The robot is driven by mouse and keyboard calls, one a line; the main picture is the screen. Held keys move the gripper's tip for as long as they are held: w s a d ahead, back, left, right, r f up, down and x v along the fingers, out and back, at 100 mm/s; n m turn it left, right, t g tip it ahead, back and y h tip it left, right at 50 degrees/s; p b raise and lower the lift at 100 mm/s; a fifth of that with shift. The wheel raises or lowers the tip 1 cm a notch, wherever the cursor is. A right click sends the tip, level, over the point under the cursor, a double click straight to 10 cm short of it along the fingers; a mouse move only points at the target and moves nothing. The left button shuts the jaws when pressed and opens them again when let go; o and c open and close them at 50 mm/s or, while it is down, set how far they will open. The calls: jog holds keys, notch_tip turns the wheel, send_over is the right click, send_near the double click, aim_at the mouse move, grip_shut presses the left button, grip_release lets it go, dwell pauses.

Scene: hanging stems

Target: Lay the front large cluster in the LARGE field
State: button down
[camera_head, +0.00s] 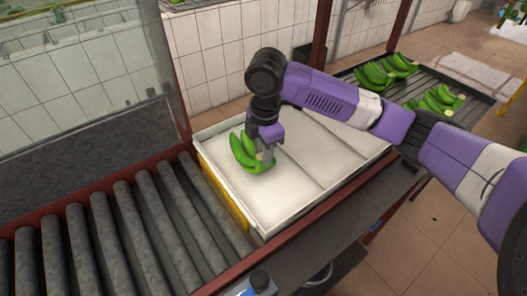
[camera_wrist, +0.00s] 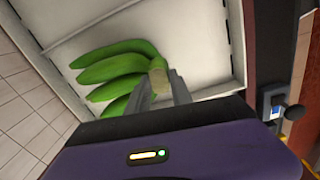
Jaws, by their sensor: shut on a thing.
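A green banana cluster (camera_head: 244,154) is in my gripper (camera_head: 268,157), over the left field of the white tray (camera_head: 262,228). In the wrist view the cluster (camera_wrist: 108,68) has several fingers pointing left. Its pale cut crown (camera_wrist: 158,78) sits between the jaws of my gripper (camera_wrist: 163,84). The jaws are shut on the crown. I cannot tell whether the cluster touches the tray floor. The left field has a yellow strip (camera_head: 222,193) along its left wall; I can read no label on it.
More green clusters (camera_head: 435,100) lie on a dark ribbed conveyor (camera_head: 468,113) at the right back. Grey rollers (camera_head: 140,240) run along the left. Thin dividers split the tray, and its other fields look empty where visible. A small control (camera_head: 260,282) stands at the front edge.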

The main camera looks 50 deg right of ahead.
jog(key=shift+f, duration=0.3)
jog(key=c, duration=1.1)
grip_release()
jog(key=shift+c, duration=0.2)
jog(key=shift+o, duration=0.4)
jog(key=shift+f, duration=0.1)
jog(key=shift+s+r+b, duration=0.2)
jog(key=shift+r+b, duration=0.4)
jog(key=shift+r, duration=3.35)
jog(key=shift+s, duration=0.1)
